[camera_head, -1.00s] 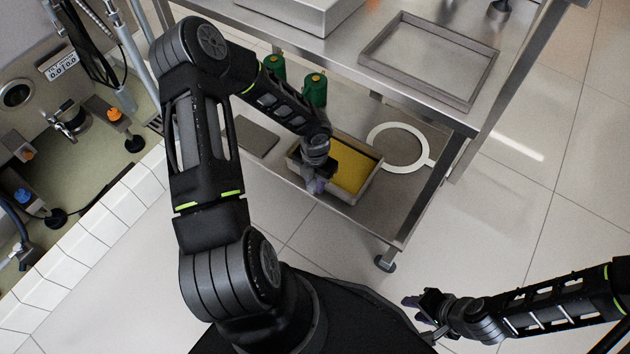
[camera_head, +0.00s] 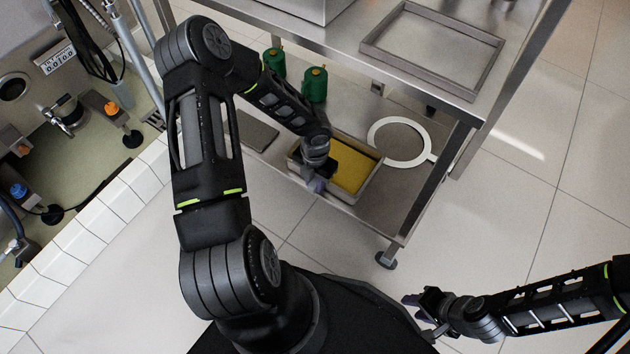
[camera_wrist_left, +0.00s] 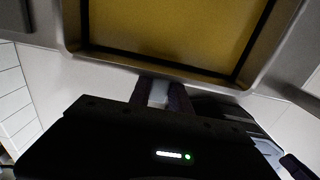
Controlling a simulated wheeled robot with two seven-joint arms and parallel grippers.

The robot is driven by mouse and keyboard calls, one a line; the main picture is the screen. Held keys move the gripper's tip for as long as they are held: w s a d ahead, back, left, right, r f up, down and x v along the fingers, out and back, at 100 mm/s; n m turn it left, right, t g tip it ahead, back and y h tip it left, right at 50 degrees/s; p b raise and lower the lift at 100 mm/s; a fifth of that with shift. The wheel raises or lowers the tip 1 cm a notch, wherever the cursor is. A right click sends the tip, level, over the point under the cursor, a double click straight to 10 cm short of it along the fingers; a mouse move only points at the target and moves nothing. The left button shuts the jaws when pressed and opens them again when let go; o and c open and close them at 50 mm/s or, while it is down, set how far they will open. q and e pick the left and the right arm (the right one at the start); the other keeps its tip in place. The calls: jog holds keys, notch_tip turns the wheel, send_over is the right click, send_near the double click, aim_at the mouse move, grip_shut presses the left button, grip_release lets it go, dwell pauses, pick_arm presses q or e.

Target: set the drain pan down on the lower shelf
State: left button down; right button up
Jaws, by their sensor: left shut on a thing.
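The drain pan (camera_head: 368,184) is a grey rectangular pan with yellow contents. It is at the front of the lower shelf (camera_head: 392,212) in the head view, and I cannot tell whether its underside touches the shelf. My left gripper (camera_head: 318,183) is shut on the pan's near left rim. In the left wrist view the pan (camera_wrist_left: 170,60) fills the top, and the gripper fingers (camera_wrist_left: 162,95) meet its near wall. My right gripper (camera_head: 412,302) is low at the right, away from the shelf; its jaw state is unclear.
A white ring with a tab (camera_head: 430,150) lies on the lower shelf right of the pan. A dark flat plate (camera_head: 258,134) lies to the left. Two green canisters (camera_head: 315,86) stand behind. An empty tray (camera_head: 480,72) sits on the upper shelf. A shelf leg (camera_head: 440,185) stands at the right.

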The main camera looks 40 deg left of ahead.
pick_arm(q)
jog(key=shift+f, duration=0.35)
pick_arm(e)
jog(key=shift+f, duration=0.2)
pick_arm(q)
jog(key=c, duration=1.1)
grip_release()
jog(key=shift+r, duration=0.2)
notch_tip(320, 180, up, 8)
jog(key=p, duration=0.3)
jog(key=shift+f, duration=0.25)
pick_arm(e)
notch_tip(320, 180, up, 3)
jog(key=shift+s+a+r, duration=0.1)
jog(key=shift+r, duration=0.05)
